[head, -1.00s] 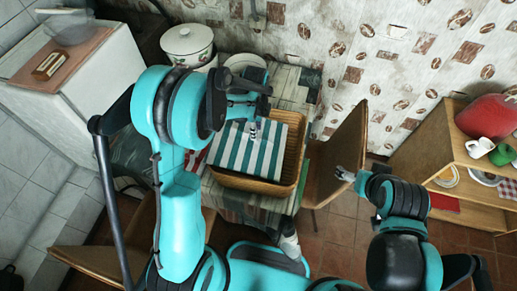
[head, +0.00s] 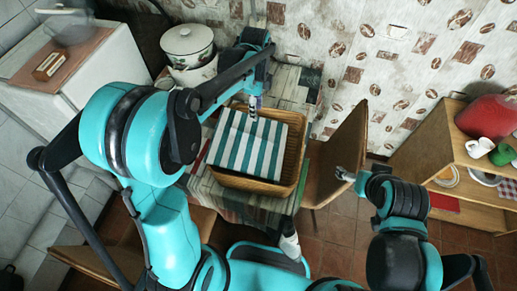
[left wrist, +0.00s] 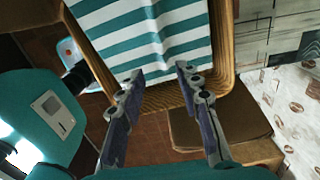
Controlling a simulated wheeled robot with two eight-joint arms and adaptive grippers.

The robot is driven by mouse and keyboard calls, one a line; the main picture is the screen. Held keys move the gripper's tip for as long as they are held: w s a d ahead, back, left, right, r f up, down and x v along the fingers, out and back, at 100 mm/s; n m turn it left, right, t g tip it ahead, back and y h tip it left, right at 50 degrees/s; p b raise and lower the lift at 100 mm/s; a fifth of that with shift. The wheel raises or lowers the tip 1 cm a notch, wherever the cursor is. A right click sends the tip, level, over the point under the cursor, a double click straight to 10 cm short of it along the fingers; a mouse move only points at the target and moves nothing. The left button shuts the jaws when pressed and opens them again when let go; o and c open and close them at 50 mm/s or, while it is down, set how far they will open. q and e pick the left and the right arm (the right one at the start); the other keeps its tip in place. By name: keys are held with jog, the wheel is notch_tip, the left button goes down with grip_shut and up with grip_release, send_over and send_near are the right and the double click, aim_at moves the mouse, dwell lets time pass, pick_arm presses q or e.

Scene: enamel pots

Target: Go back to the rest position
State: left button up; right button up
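My left gripper (head: 254,102) is over the far edge of a wicker basket on the table in the head view. In the left wrist view its two fingers (left wrist: 158,85) are apart with nothing between them, above the striped cloth and basket rim. My right gripper (head: 345,174) is at the right, beside a wooden chair, away from the table; its fingers are too small to tell their state. A green-and-white striped cloth (head: 245,145) lies in the wicker basket (head: 250,186); it also shows in the left wrist view (left wrist: 150,35).
Enamel pots (head: 187,42) stand at the back left of the table. A chair (head: 335,160) stands right of the table. A wooden shelf (head: 455,165) with a red item and cups is at the far right. A white cabinet (head: 90,75) is at the left.

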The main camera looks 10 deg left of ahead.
dwell(0.4)
pick_arm(q)
jog(key=s+a+f+n+t+b, duration=0.1)
jog(key=s+n+t+b, duration=0.2)
jog(key=s+n, duration=0.6)
jog(key=s+a+f+n+t+b, duration=0.1)
jog(key=s+n+t+b, duration=0.3)
jog(key=s+n, duration=0.5)
jog(key=shift+s+a+f+n, duration=0.25)
jog(key=shift+a+f+n, duration=0.1)
jog(key=shift+f, duration=0.15)
